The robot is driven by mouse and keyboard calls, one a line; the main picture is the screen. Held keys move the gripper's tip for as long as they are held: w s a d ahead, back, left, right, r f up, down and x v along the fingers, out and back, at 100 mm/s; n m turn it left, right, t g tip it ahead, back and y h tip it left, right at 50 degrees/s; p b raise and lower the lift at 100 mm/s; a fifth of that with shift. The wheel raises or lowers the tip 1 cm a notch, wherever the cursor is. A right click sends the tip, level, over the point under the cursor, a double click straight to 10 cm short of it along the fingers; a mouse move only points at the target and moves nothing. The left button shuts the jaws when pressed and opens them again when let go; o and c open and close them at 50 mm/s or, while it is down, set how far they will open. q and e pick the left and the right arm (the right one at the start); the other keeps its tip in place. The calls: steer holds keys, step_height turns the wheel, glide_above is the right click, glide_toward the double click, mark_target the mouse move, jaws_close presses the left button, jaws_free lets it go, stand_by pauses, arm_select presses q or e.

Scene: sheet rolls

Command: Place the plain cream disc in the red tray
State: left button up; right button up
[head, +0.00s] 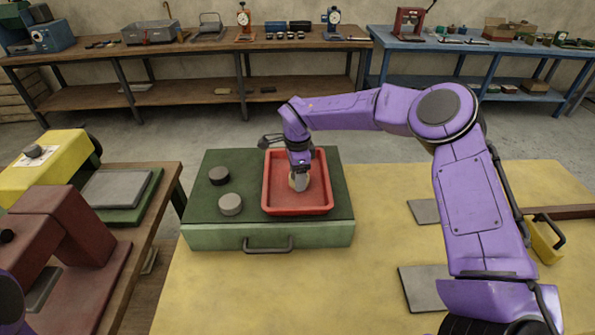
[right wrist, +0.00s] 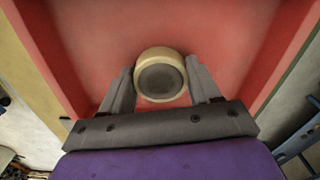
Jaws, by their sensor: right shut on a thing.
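The cream disc (head: 293,182) is between the fingers of my right gripper (head: 300,184), inside the outline of the red tray (head: 267,192). In the right wrist view the disc (right wrist: 160,75) shows a cream rim and a grey round face, with a finger of the gripper (right wrist: 163,88) on each side. The right gripper is shut on it. The red tray floor (right wrist: 215,35) fills the view behind it. I cannot tell whether the disc touches the tray floor. My left gripper is out of view.
The tray stands on a green case (head: 200,238) with a handle, on a yellow table (head: 270,290). A dark disc (head: 219,175) and a grey disc (head: 230,204) lie left of the tray. Flat grey plates (head: 425,288) lie to the right. The table front is clear.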

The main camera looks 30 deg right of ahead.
steer(key=shift+w+a+f, duration=0.2)
steer(key=o, duration=1.2)
steer(key=shift+w+f, duration=0.15)
steer(key=shift+c, duration=0.2)
steer(key=shift+d, duration=0.1)
steer(key=shift+s+r, duration=0.2)
steer(key=shift+w+r, duration=0.1)
steer(key=shift+r, duration=0.15)
step_height(320, 180, up, 12)
steer(key=b, duration=0.2)
steer(key=shift+f+b, duration=0.2)
steer(key=shift+b, duration=0.1)
